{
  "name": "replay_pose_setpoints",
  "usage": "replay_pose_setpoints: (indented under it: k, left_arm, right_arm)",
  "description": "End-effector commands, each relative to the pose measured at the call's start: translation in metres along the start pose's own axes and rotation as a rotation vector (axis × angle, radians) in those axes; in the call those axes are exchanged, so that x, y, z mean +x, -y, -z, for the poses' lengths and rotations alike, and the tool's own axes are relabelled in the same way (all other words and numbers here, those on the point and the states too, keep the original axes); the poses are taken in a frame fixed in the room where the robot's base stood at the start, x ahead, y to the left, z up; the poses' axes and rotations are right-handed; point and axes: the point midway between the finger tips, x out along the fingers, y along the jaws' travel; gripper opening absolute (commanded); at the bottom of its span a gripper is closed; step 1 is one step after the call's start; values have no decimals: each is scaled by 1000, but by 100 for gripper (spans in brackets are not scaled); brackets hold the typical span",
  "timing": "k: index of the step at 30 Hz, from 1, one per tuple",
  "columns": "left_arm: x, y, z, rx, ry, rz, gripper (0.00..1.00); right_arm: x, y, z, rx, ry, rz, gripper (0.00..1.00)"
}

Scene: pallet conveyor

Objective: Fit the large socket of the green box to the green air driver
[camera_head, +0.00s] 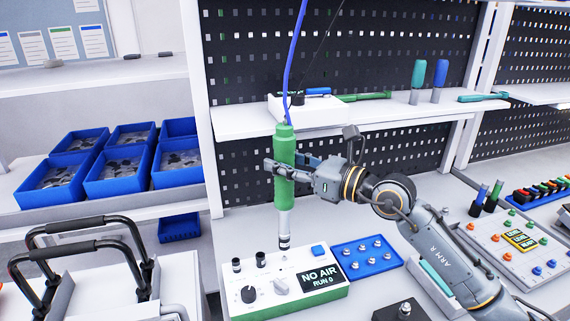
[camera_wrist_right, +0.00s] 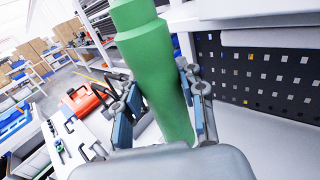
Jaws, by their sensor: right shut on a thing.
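The green air driver (camera_head: 284,150) hangs upright, with a blue hose at its top and a silver shaft below. My right gripper (camera_head: 287,170) is shut around its green body; the right wrist view also shows the driver (camera_wrist_right: 150,60) between my two fingers (camera_wrist_right: 165,115). The green box (camera_head: 288,307) has a white top with a knob and a display reading "NO AIR RUN 0". Two dark sockets (camera_head: 261,260) stand at its back left. A dark-banded piece (camera_head: 284,242) sits at the shaft's lower end, above the box top; I cannot tell if it is a fitted socket. My left gripper is out of view.
A blue tray (camera_head: 391,263) with several small metal parts lies right of the box. A white shelf (camera_head: 237,124) is behind the driver. Black-handled equipment (camera_head: 78,226) and blue bins (camera_head: 118,176) are at left. A button panel (camera_head: 485,245) is at right.

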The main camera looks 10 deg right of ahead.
Motion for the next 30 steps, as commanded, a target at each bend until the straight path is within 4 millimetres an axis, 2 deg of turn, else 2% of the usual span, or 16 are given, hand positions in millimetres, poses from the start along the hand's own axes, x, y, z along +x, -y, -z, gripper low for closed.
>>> replay_pose_setpoints:
  k: [3,27,30]
  left_arm:
    - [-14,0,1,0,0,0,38]
    - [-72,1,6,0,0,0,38]
    - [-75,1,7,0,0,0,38]
  right_arm:
    - [0,-1,-15,0,-1,-1,0]
    - [0,-1,-92,-1,0,-1,0]
    - [0,-1,-97,0,-1,-1,0]
